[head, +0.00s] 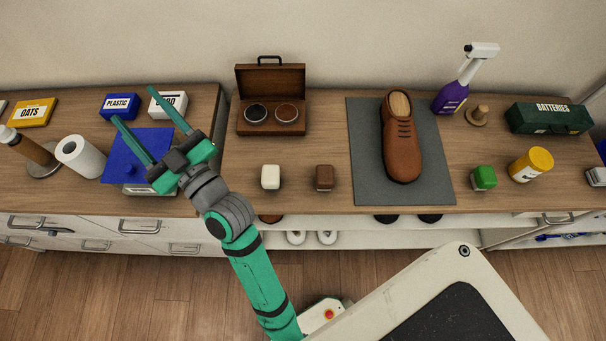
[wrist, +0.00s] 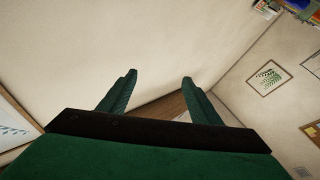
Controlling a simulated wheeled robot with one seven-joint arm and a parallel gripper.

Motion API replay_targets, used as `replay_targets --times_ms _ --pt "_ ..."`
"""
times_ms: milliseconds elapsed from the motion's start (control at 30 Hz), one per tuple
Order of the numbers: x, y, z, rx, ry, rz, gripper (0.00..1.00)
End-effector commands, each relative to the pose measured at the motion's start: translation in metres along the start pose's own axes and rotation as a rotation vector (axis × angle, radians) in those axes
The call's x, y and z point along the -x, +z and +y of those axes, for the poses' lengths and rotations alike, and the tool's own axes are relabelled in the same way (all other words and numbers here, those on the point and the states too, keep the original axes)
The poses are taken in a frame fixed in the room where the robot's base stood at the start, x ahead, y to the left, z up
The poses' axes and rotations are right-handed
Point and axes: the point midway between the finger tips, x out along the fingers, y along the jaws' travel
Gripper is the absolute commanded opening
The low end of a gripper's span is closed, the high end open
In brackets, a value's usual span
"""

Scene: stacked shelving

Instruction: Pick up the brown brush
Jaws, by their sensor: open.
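The brown brush (head: 325,177) is a small block with a dark brown top, lying near the front edge of the wooden counter. A similar white block (head: 270,177) lies to its left. My gripper (head: 149,110) is open and empty, above the left part of the counter, well to the left of the brush and farther back. In the wrist view the two green fingers (wrist: 158,78) are spread with a pale wall beyond them. The brush does not show in the wrist view.
An open wooden case (head: 271,72) with two round tins stands behind the blocks. A brown shoe (head: 403,150) rests on a grey mat (head: 366,190) right of the brush. A blue cloth-like item (head: 125,160) lies below my gripper. Bare counter surrounds the brush.

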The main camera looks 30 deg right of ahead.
Motion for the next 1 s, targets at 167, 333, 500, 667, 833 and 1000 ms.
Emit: replay_targets --times_ms 167,333,500,667,833,1000 --pt "-0.034 -0.039 0.003 0.173 -0.122 0.073 0.58" --pt "-0.052 -0.064 -0.003 0.36 -0.255 0.116 0.58" --pt "-0.06 -0.074 -0.01 0.563 -0.401 0.134 0.58" --pt "-0.057 -0.069 -0.016 0.762 -0.552 0.126 0.58" --pt "-0.043 -0.048 -0.014 0.969 -0.729 0.088 0.58" --pt "-0.017 -0.015 -0.001 1.161 -0.926 0.02 0.58"
